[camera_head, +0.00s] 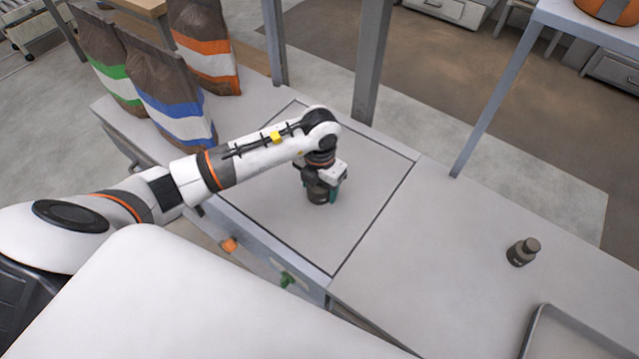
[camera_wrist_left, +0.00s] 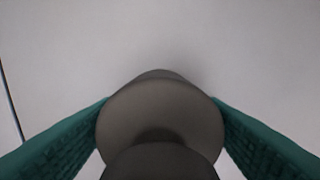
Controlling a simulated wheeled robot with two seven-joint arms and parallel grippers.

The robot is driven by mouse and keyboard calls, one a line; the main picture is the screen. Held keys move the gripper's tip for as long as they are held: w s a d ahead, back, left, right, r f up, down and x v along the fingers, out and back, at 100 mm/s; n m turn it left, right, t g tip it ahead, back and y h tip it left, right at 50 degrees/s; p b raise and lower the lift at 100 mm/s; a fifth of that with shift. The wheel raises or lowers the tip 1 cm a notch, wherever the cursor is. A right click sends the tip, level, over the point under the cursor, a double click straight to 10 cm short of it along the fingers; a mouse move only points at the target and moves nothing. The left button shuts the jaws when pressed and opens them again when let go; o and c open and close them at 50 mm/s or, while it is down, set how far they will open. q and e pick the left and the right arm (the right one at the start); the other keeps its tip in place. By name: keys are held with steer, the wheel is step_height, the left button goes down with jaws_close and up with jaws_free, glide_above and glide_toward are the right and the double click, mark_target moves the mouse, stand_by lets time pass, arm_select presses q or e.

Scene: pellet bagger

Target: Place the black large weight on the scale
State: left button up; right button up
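The scale (camera_head: 372,190) is the pale square plate outlined in black on the bench in the head view. My left gripper (camera_head: 321,192) is over the middle of the plate, pointing down. Its green fingers sit on both sides of a dark grey weight with a knob, which I take as the black large weight (camera_head: 318,196). In the left wrist view the weight (camera_wrist_left: 160,112) fills the space between the fingers, which appear to touch its sides. It is upright, at or just above the plate; I cannot tell if it touches. My right gripper is out of view.
Another dark weight (camera_head: 522,251) stands on the bench at the right, near a metal tray (camera_head: 545,325). Several striped bags (camera_head: 165,95) stand at the back left. Metal posts (camera_head: 372,65) rise behind the scale. The bench right of the scale is mostly clear.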

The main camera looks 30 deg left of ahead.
arm_select(q)
steer(key=shift+o, duration=0.8)
steer(key=shift+r, duration=0.25)
step_height(320, 180, up, 12)
steer(key=shift+f, duration=0.1)
steer(key=shift+s+f, duration=0.1)
steer(key=shift+s, duration=0.05)
